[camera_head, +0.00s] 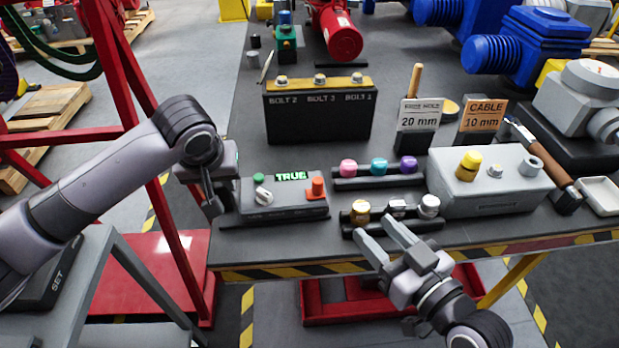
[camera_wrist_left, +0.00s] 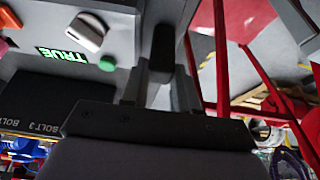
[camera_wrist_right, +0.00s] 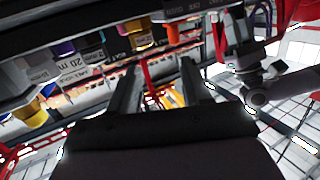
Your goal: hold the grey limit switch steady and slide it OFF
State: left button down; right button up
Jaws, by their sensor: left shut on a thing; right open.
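The grey limit switch (camera_head: 284,198) is a box at the table's front left, with a lit TRUE display, a green button, a white knob (camera_head: 264,195) and an orange-red button. In the left wrist view its grey top (camera_wrist_left: 118,22) shows at the upper left. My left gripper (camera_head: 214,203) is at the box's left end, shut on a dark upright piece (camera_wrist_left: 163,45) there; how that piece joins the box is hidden. My right gripper (camera_head: 374,232) is open and empty at the table's front edge, right of the box. Its fingers (camera_wrist_right: 160,82) are apart in the right wrist view.
A rack with yellow and silver pieces (camera_head: 397,209) stands just beyond my right gripper. Behind it are pink, teal and purple knobs (camera_head: 379,167). A larger grey box with a yellow button (camera_head: 490,180) stands to the right. A black bolt holder (camera_head: 320,115) is behind the switch.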

aim_at(321, 182)
jog(key=shift+w+a+r+n+g+y, duration=0.3)
jog(key=shift+w+r+n+g+y, duration=0.3)
jog(key=shift+w+n+g, duration=0.4)
jog(key=shift+w+a+r+n+g+y, duration=0.25)
jog(key=shift+w+r+n+g+y, duration=0.3)
jog(key=shift+w+g, duration=0.65)
jog(key=shift+w+a+r+n+g+y, duration=0.4)
jog(key=shift+w+r+n+g, duration=0.3)
jog(key=shift+w+n+g, duration=0.35)
jog(key=x, duration=1.1)
jog(key=shift+w+a, duration=0.2)
jog(key=shift+w, duration=0.2)
grip_shut()
